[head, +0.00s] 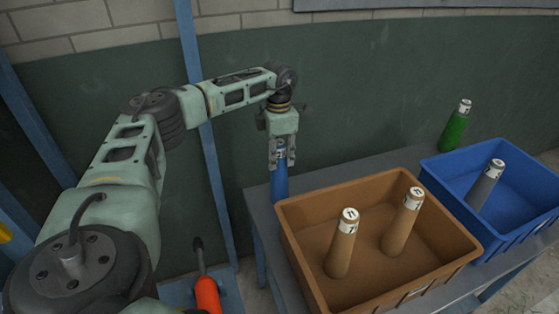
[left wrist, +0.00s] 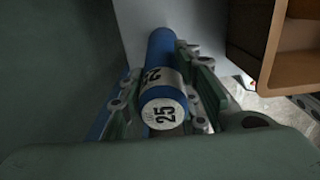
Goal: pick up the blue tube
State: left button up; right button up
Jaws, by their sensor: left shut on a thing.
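The blue tube (head: 280,181) stands upright at the left end of the grey table, left of the brown bin. My left gripper (head: 279,158) comes down on it from above and is shut around its upper part. In the left wrist view the blue tube (left wrist: 161,75) sits between the two fingers of my left gripper (left wrist: 164,95), with its white end marked 25 facing the camera. I cannot tell whether its lower end touches the table. My right gripper is not in view.
A brown bin (head: 300,246) holding two tan tubes (head: 403,222) is close on the right. Beyond it are a blue bin (head: 519,229) with a grey tube (head: 485,186) and a green tube (head: 455,127). A green wall (head: 350,90) stands behind the table.

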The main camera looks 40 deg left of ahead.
pick_arm(q)
jog(key=c, duration=0.4)
grip_shut()
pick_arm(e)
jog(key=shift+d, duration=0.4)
pick_arm(q)
jog(key=shift+r, duration=0.1)
